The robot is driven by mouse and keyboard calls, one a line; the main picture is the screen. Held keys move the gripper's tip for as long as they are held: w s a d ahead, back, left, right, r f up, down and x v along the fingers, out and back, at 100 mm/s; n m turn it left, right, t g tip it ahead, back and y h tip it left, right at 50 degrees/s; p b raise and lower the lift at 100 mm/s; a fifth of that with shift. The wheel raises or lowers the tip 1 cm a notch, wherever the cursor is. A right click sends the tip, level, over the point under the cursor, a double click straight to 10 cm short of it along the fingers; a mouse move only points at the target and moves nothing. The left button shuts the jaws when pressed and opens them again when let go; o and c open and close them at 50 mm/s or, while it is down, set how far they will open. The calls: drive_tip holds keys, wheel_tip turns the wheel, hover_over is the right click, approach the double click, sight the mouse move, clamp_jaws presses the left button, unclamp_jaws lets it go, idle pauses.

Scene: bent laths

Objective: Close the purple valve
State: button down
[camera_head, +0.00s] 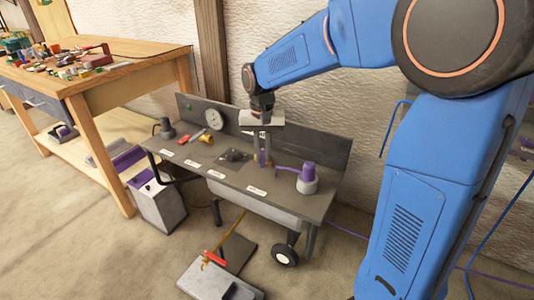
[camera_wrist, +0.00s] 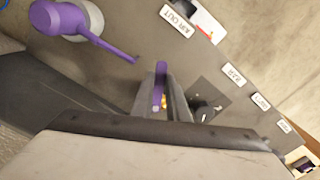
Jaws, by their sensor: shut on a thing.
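A small purple handle (camera_wrist: 159,80) stands between my fingers in the wrist view, with a bit of yellow beside it; it also shows in the head view (camera_head: 262,158). I take it for the purple valve, though its lower part is mostly hidden. My gripper (camera_head: 262,151) reaches down over the grey bench panel (camera_head: 228,178) and is shut on this handle; its fingers also show in the wrist view (camera_wrist: 161,100). Another purple part, a capped knob with a long lever (camera_head: 307,174), stands to the right; it shows at upper left in the wrist view (camera_wrist: 66,18).
A round gauge (camera_head: 214,119), a red-handled piece (camera_head: 183,139) and a dark knob (camera_head: 234,155) are on the panel, left of my gripper. White labels line its front. A wooden workbench (camera_head: 110,75) with clutter stands at left. A grey block (camera_head: 212,279) lies on the floor.

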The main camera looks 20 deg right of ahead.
drive_tip(key=m, duration=0.1)
drive_tip(key=a+m, duration=0.1)
drive_tip(key=m, duration=0.1)
drive_tip(key=shift+w+a, duration=0.3)
drive_tip(key=shift+w, duration=0.05)
drive_tip(key=shift+w+a+m, duration=0.2)
drive_tip(key=shift+a+m, duration=0.05)
drive_tip(key=shift+m, duration=0.45)
drive_tip(key=shift+w+a+m, duration=0.2)
drive_tip(key=shift+m, duration=0.5)
drive_tip(key=c, duration=1.7)
unclamp_jaws()
drive_tip(key=shift+r, duration=0.1)
wheel_tip(320, 180, up, 17)
drive_tip(key=shift+r, duration=0.15)
